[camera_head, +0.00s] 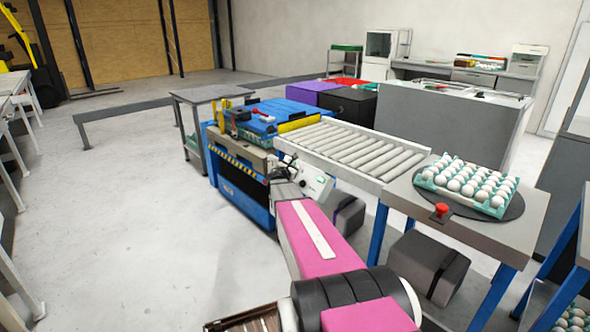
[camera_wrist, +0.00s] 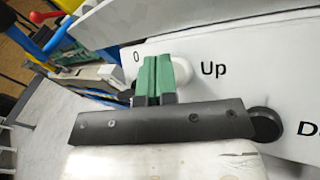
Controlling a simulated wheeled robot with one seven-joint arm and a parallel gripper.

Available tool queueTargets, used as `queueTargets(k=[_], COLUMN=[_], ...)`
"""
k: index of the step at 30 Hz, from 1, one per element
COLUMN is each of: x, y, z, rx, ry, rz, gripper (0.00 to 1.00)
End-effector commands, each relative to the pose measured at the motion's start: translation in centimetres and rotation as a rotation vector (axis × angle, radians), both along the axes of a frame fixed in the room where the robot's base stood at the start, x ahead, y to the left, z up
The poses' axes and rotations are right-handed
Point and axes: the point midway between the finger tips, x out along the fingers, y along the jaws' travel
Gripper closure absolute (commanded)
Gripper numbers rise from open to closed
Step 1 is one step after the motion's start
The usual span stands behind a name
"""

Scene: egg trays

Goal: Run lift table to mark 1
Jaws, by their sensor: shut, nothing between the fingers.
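The blue lift table (camera_head: 240,198) with a yellow-and-black edge strip stands mid-picture in the head view. Its white control panel (camera_head: 318,183) faces my arm. In the wrist view the panel (camera_wrist: 235,45) carries a "0", the word "Up" beside a pale round button (camera_wrist: 183,66), and a black round button (camera_wrist: 265,124) beside a cut-off word starting with "D". My gripper (camera_wrist: 158,65) has its green fingers shut and empty, overlapping the pale button's left side. I cannot tell whether they touch it. In the head view my fingertips cannot be made out.
A roller conveyor (camera_head: 350,148) runs from the lift table to a bench (camera_head: 520,232) with an egg tray (camera_head: 490,205) and a red button (camera_head: 441,210). A grey box (camera_head: 428,262) sits under it. Coloured crates stand behind. The floor at left is clear.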

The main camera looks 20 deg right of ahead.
Motion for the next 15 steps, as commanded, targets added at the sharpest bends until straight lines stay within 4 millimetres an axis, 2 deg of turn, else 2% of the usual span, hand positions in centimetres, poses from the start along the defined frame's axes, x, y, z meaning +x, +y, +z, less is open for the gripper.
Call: queueTargets(k=[15], x=[0.14], y=[-0.36], z=[-0.33], rx=[-0.001], ry=[0.001], rz=[0.000], gripper=[1.00])
